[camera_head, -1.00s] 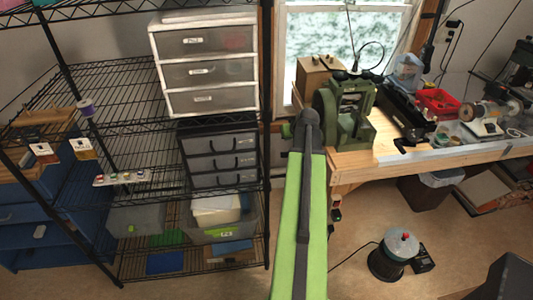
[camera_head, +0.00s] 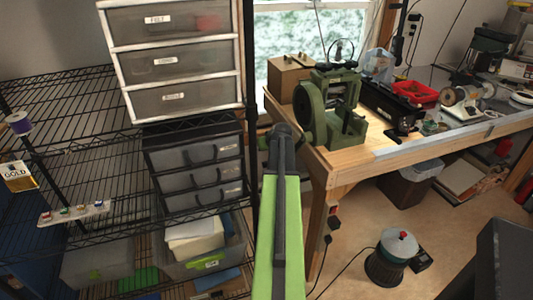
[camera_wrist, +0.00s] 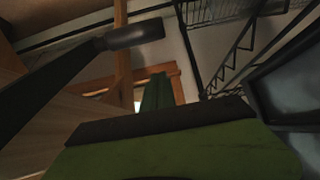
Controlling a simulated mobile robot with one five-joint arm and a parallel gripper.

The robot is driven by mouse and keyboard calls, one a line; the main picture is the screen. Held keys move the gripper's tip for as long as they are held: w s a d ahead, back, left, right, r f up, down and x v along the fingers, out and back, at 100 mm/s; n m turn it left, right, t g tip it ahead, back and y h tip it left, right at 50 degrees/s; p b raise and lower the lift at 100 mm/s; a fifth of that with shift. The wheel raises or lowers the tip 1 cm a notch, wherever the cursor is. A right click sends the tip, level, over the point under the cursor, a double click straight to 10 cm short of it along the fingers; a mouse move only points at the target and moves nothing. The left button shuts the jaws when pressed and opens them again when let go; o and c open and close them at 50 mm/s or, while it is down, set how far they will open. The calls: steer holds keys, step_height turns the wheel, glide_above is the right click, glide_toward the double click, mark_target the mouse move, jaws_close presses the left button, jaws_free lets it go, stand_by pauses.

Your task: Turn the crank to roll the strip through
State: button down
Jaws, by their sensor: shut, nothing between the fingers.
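The green rolling mill (camera_head: 345,125) stands at the left end of the wooden bench, with a round green part on its left side. In the wrist view a dark bar with a thick cylindrical grip, apparently the crank (camera_wrist: 135,34), crosses the upper left. My gripper (camera_wrist: 158,77) is shut and empty; its green fingers show below and right of that grip, apart from it in the picture. In the head view my arm reaches up to just left of the mill, and its dark wrist hides much of the gripper. I cannot make out the strip.
A wire shelf (camera_head: 75,115) with drawer units (camera_head: 175,60) stands close on the left. The wooden bench (camera_head: 350,170) has its corner just right of my arm. A dark round device (camera_head: 388,262) with a cable sits on the floor at right.

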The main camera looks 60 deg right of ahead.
steer(key=shift+s+a+f+b, duration=0.1)
steer(key=shift+s+f+b, duration=0.05)
steer(key=shift+f+b, duration=1)
steer(key=shift+s+a+f+b, duration=0.1)
steer(key=shift+f+b, duration=0.6)
steer(key=shift+f, duration=0.7)
